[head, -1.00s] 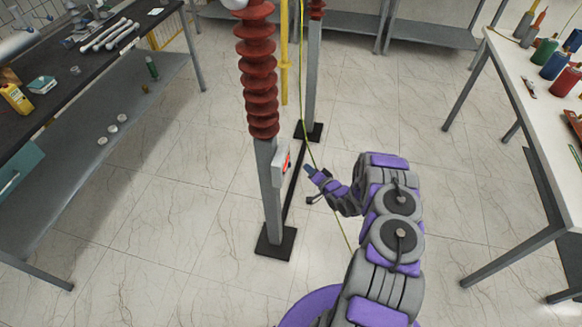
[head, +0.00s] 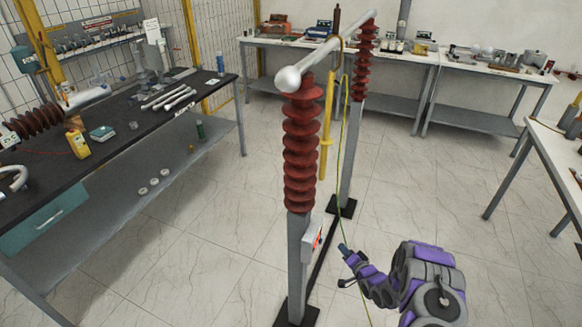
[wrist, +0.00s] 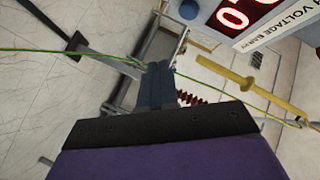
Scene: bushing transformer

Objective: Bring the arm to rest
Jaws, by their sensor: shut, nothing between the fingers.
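My gripper (head: 345,251) is at the lower right of the head view, on my grey and purple arm. It points toward the display box (head: 312,235) on the near insulator post, with a gap in the picture. In the wrist view the fingers (wrist: 156,84) are together and hold nothing. The box shows there at the top right, with red digits and a "HIGH VOLTAGE" label (wrist: 285,22). A green-yellow cable (wrist: 60,51) passes across the picture behind the fingertips. How far it is from them I cannot tell.
Two red ribbed insulators (head: 300,150) on grey posts carry a metal bar (head: 335,48). A yellow rod (head: 327,125) hangs from it. A dark workbench (head: 110,165) stands left, a white table (head: 560,165) right, more tables behind. Open tiled floor lies between.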

